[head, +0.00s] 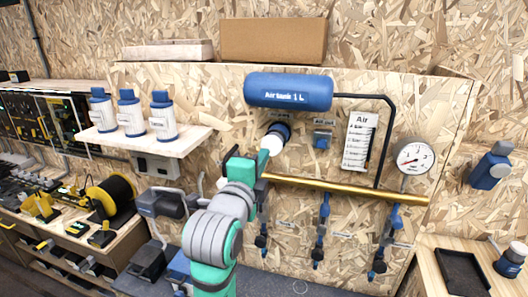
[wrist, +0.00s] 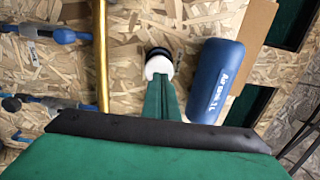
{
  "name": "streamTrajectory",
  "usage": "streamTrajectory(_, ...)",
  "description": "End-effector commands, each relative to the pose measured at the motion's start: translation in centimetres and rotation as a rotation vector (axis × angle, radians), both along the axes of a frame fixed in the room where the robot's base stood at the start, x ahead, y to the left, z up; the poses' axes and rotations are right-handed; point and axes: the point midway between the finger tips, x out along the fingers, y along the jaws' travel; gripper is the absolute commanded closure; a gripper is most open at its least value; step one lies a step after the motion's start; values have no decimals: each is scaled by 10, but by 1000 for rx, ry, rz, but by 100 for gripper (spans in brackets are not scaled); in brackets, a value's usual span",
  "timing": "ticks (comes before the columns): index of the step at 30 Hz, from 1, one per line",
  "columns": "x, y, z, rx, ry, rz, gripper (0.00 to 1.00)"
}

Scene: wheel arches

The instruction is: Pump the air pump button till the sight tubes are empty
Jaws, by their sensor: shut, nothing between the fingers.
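The air pump button (head: 270,144) is a white round knob in a dark blue collar on the chipboard panel, under the blue air tank (head: 288,91). My gripper (head: 264,158) is shut and empty, its green fingertips right at the button. In the wrist view the shut fingers (wrist: 160,90) point at the white button (wrist: 158,66) and cover part of it; whether they touch or press it I cannot tell. Several blue fittings (head: 323,215) hang below the brass pipe (head: 345,189); sight tubes and their level are too small to make out.
A round gauge (head: 413,157) and an Air chart (head: 358,141) are on the panel to the right. A shelf (head: 150,140) with 3 white-and-blue bottles juts out at the left. A black tray (head: 462,272) lies on the bench at lower right.

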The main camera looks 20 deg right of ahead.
Motion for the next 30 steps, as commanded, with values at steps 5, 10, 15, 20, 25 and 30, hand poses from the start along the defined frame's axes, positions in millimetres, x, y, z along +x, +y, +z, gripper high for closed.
streamTrajectory(5, -31, 23, 1, 0, -4, 3, 100)
streamTrajectory(10, -51, 43, 1, 1, -3, 12, 100)
streamTrajectory(15, -63, 52, 0, 0, -1, 12, 100)
streamTrajectory(20, -65, 54, 1, 0, -1, 13, 100)
streamTrajectory(25, -66, 48, 1, 0, -2, 3, 100)
streamTrajectory(30, -63, 43, 1, -1, -1, -2, 100)
